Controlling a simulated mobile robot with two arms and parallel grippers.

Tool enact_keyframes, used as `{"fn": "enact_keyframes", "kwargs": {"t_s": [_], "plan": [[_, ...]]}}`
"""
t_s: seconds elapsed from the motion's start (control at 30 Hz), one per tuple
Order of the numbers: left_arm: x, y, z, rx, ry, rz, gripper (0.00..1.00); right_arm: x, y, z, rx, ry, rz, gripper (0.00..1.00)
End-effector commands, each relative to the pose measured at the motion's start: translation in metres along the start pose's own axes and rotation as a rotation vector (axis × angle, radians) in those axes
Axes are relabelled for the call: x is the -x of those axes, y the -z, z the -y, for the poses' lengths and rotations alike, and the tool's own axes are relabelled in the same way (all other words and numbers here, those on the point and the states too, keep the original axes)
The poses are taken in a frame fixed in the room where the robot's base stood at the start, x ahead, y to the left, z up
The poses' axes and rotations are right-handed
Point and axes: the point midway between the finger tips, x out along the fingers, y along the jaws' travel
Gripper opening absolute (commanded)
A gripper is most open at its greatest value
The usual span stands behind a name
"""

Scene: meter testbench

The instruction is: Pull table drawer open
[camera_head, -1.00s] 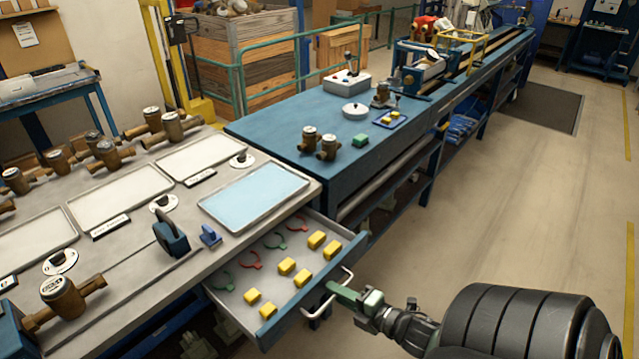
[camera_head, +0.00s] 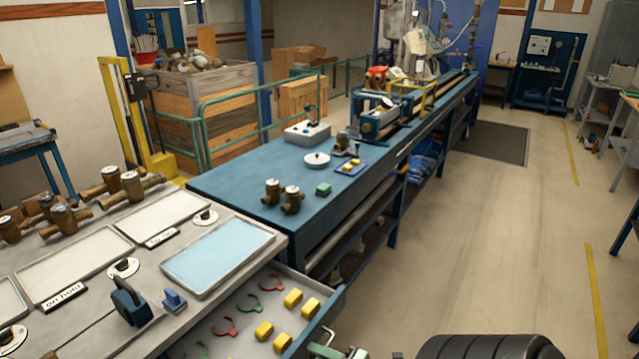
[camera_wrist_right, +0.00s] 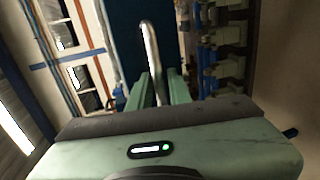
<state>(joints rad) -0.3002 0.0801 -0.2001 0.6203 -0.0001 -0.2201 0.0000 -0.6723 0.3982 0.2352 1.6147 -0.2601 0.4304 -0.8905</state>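The grey table drawer (camera_head: 258,326) stands open below the table top. It holds yellow blocks and red and green ring-shaped pieces; its near end is cut off by the bottom edge. My right gripper (camera_head: 328,350) is at the drawer's metal handle (camera_head: 321,339), mostly below the head view. In the right wrist view the handle (camera_wrist_right: 150,55) runs between the two green fingers of the right gripper (camera_wrist_right: 160,88), which look closed around it. My left gripper is not in view.
The table (camera_head: 107,252) carries brass meters, trays and a blue clamp (camera_head: 130,303). A blue bench (camera_head: 245,182) with meters stands behind it. The floor (camera_head: 450,220) to the right of the bench is clear.

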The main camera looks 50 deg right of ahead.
Motion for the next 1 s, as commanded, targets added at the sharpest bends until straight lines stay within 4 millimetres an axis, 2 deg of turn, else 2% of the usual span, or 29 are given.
{"fn": "enact_keyframes", "kwargs": {"t_s": [0.17,0.4,0.6,1.0], "plan": [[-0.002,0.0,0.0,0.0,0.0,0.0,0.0,0.009,0.0,0.001,0.0,0.001,0.001,0.19],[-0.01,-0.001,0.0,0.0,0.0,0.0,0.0,0.05,0.0,0.003,-0.001,0.003,0.001,0.19],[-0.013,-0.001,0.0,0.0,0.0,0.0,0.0,0.074,0.0,0.002,-0.001,0.002,0.0,0.19],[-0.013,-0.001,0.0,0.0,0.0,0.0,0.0,0.078,0.0,0.0,0.0,0.0,0.0,0.19]]}}
